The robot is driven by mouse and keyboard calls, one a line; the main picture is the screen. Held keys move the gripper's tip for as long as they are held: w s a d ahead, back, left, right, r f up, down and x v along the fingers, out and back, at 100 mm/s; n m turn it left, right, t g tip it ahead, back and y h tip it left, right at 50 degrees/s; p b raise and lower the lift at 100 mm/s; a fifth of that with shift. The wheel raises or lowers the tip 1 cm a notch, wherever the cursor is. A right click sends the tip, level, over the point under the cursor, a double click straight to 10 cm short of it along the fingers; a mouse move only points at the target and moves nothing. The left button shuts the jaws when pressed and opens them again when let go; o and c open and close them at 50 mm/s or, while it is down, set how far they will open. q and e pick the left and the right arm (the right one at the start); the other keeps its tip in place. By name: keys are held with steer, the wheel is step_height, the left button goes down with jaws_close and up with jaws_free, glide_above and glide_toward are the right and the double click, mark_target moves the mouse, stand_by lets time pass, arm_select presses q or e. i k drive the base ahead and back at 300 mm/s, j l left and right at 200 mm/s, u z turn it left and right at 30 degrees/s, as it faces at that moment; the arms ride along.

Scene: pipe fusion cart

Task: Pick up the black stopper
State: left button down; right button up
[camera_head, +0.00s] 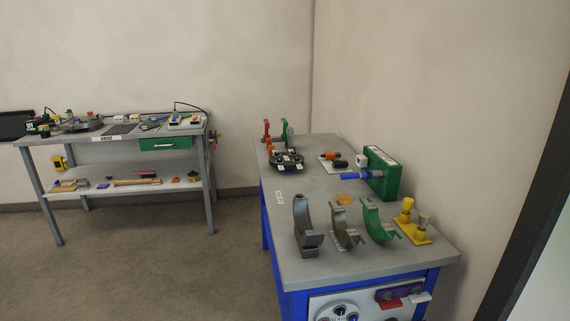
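I cannot make out a black stopper for certain in the head view. A dark low device (287,161) sits toward the back of the blue cart (318,185). An orange cylinder with a dark end (334,156) lies on a pale plate to its right. A yellow stand (414,232) with a yellow peg and a grey peg is at the cart's right front. Neither of my grippers is in view.
Dark grey, grey and green curved clamps (305,228) stand along the cart's front. A green box (381,173) with a blue cylinder is at the right, near the wall. A cluttered workbench (99,138) stands at the left. Open floor (170,270) lies between them.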

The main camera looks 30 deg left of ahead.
mark_target(336, 164)
steer(key=u, duration=0.65)
steer(key=z, duration=0.45)
steer(key=i+j+z, duration=0.1)
steer(key=z, duration=0.3)
steer(key=j+z, duration=0.2)
steer(key=z, duration=0.25)
steer(key=i+j+z, duration=0.15)
steer(key=j+z, duration=0.2)
steer(key=j, duration=0.45)
steer(key=j+z, duration=0.3)
steer(key=j, duration=0.5)
steer(key=j+z, duration=0.35)
steer(key=j, duration=0.5)
steer(key=k, duration=0.05)
